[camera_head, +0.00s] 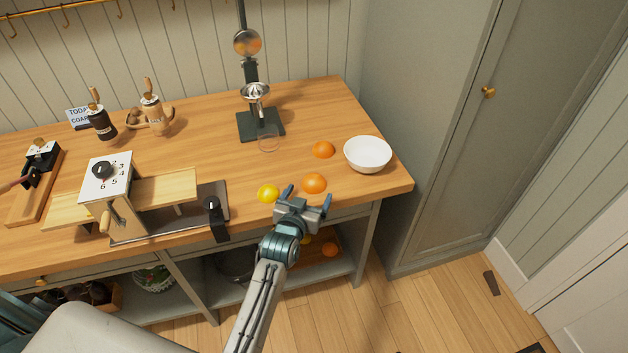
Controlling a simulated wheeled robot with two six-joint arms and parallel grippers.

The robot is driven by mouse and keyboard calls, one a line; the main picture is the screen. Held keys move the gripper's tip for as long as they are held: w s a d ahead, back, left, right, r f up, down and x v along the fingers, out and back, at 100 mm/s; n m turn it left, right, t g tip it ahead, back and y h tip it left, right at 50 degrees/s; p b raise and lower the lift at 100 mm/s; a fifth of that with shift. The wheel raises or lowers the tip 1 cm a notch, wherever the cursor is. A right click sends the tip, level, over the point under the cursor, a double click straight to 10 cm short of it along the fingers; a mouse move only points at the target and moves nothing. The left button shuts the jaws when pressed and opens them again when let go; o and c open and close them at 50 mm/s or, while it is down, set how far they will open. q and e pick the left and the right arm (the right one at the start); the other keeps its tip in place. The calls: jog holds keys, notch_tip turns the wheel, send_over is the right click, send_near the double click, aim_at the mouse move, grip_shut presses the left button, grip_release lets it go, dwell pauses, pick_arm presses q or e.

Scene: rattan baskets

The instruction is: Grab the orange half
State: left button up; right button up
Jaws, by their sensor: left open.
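Two orange fruit pieces lie on the wooden counter: one orange piece (314,183) near the front edge and another orange piece (323,149) farther back, beside the bowl. Both look low and domed, but I cannot tell for sure which are halves. A yellow citrus piece (268,192) lies to the left of the nearer one. My left gripper (307,196) is open and empty at the counter's front edge. Its two blue fingers point toward the nearer orange piece, which lies just beyond them. I see no contact. My right gripper is out of view.
A white bowl (368,154) stands at the counter's right end. A citrus press (258,110) stands at the back. A slicer with a numbered dial (106,176) is at the left.

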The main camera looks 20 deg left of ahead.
aim_at(311, 188)
pick_arm(q)
jog(key=w, duration=0.3)
jog(key=w+f+p, duration=0.1)
jog(key=shift+w+a, duration=0.15)
jog(key=shift+a, duration=0.15)
jog(key=shift+w+f, duration=0.15)
jog(key=shift+w, duration=0.1)
jog(key=shift+c, duration=0.2)
jog(key=c, duration=1)
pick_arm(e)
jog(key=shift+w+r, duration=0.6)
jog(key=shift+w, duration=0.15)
